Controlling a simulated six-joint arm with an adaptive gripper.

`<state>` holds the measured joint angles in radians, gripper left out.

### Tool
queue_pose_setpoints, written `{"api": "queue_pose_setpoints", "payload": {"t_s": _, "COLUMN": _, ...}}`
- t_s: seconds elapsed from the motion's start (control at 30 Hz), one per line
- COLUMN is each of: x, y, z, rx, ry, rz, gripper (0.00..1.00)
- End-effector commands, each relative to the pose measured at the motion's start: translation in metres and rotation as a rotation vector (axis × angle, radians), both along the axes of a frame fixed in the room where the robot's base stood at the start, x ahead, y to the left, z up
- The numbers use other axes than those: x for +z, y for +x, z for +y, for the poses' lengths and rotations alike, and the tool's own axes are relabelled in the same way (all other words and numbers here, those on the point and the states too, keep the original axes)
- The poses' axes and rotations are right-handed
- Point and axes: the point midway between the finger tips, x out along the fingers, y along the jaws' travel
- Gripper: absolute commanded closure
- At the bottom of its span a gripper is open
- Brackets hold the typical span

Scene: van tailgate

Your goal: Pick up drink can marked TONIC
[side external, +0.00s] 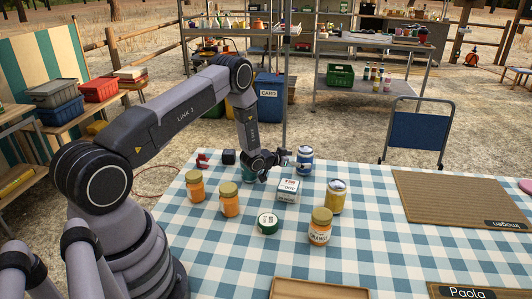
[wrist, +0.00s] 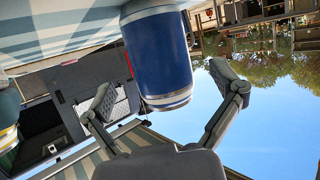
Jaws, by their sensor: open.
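A blue can with a silver rim and a white label (side external: 305,160) stands upright on the checked tablecloth, at the far side of the group of goods. The word TONIC is not readable on it. My gripper (side external: 281,160) is just left of this can, low over the table and pointing toward it. In the wrist view, which is turned upside down, the blue can (wrist: 160,52) appears ahead and between the fingers of my gripper (wrist: 165,84). The fingers are spread wide, with nothing held between them.
A green object (side external: 249,172) is partly hidden by my gripper. A brown mat (side external: 455,200) lies right.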

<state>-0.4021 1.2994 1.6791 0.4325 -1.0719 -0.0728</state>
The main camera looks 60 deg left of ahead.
Motion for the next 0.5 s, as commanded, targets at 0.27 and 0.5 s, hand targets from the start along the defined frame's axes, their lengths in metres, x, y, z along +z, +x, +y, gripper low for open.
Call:
{"api": "queue_pose_setpoints", "payload": {"t_s": 0.27, "x": -0.009, "y": 0.029, "z": 0.001, "rx": 0.0, "ry": 0.0, "rz": 0.001, "gripper": 0.07}}
{"api": "queue_pose_setpoints", "payload": {"t_s": 0.5, "x": -0.01, "y": 0.03, "z": 0.001, "rx": 0.0, "ry": -0.001, "rz": 0.001, "gripper": 0.09}}
